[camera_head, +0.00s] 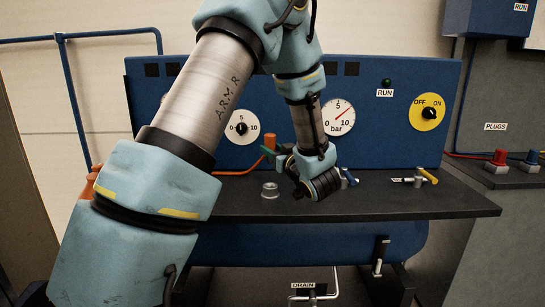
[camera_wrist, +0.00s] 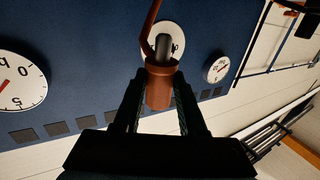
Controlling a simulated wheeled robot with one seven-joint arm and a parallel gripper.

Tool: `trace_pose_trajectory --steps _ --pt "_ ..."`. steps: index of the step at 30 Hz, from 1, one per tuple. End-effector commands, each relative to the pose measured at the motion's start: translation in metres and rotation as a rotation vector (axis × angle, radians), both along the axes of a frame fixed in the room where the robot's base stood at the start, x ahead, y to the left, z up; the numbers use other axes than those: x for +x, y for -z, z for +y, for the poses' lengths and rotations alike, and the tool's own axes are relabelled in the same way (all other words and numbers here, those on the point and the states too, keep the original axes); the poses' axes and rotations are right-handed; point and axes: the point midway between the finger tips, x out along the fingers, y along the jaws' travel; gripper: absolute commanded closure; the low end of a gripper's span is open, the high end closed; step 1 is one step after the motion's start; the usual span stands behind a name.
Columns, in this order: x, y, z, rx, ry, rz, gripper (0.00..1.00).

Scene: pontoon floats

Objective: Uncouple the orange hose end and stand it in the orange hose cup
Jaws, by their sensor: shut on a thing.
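The orange hose end (camera_head: 269,140) is up off the bench, in front of the blue panel. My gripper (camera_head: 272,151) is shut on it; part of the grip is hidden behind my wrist. In the wrist view the hose end (camera_wrist: 159,90) is a brownish-orange cylinder with a dark stub at its far end, between the two fingers of my gripper (camera_wrist: 159,86). Its orange hose (camera_head: 235,172) trails down and left to the bench. A short silver round fitting (camera_head: 270,190) stands on the bench below the gripper. I cannot make out which thing is the orange hose cup.
The dark bench (camera_head: 400,202) has a blue-handled valve (camera_head: 348,178) and a yellow-handled valve (camera_head: 426,177). Gauges and an OFF/ON knob (camera_head: 429,113) are on the blue panel (camera_head: 380,140) behind. Orange cone-like things (camera_head: 88,184) show at far left, partly behind my arm.

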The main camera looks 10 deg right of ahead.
Motion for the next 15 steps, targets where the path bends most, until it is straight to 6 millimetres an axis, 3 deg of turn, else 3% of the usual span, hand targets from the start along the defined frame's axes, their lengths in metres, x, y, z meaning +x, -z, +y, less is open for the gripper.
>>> trace_pose_trajectory --steps 15 --pt "0.000 -0.024 0.000 -0.001 0.000 -0.001 1.00"
